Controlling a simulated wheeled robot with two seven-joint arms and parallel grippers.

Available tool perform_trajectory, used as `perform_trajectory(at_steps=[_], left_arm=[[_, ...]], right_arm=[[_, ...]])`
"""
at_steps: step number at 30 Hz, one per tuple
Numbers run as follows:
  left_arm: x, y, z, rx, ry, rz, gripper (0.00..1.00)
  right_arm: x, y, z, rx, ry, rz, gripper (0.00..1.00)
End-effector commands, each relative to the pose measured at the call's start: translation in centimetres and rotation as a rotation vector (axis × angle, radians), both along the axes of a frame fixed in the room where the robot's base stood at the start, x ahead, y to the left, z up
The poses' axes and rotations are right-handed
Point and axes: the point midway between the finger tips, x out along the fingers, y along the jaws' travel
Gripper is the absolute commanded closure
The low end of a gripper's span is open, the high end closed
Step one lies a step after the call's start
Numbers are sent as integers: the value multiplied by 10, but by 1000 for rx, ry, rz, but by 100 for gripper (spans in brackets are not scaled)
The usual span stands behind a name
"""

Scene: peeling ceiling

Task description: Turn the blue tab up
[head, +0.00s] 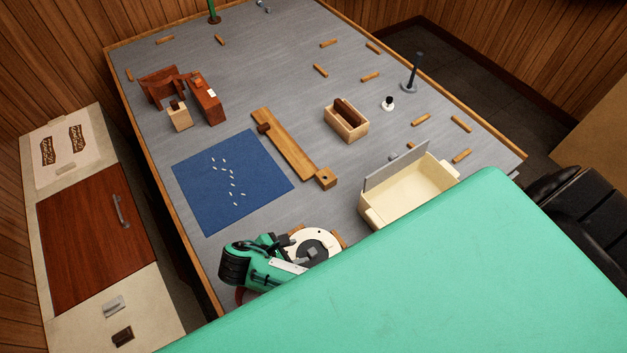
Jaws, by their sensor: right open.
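I cannot make out a blue tab for certain. A white round disc (325,238) with a dark grey centre sits on a wooden base near the front of the table; my right arm partly hides it. My right gripper (288,252), at the end of the green and black wrist, is open at the disc's left side. I cannot tell whether it touches the disc. My left gripper is not in view.
A flat blue mat (265,185) holds several white pellets. A wooden board (285,145), a cream box (410,195) with a raised grey lid, and a wooden crate (347,131) stand nearby. My large green arm link hides the front right. The table's back middle is mostly clear.

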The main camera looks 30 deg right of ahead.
Motion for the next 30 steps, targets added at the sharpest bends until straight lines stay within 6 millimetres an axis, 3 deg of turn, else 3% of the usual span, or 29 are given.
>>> perform_trajectory(at_steps=[8, 15, 22, 30], left_arm=[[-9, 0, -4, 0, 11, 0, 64], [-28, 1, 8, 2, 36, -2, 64], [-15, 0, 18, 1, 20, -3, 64], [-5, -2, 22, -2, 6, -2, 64]], right_arm=[[1, -16, -16, -8, 4, 6, 55], [3, -52, -48, -8, 5, 3, 55], [5, -82, -79, -6, 4, 2, 55], [7, -96, -96, -3, 3, 3, 55]])
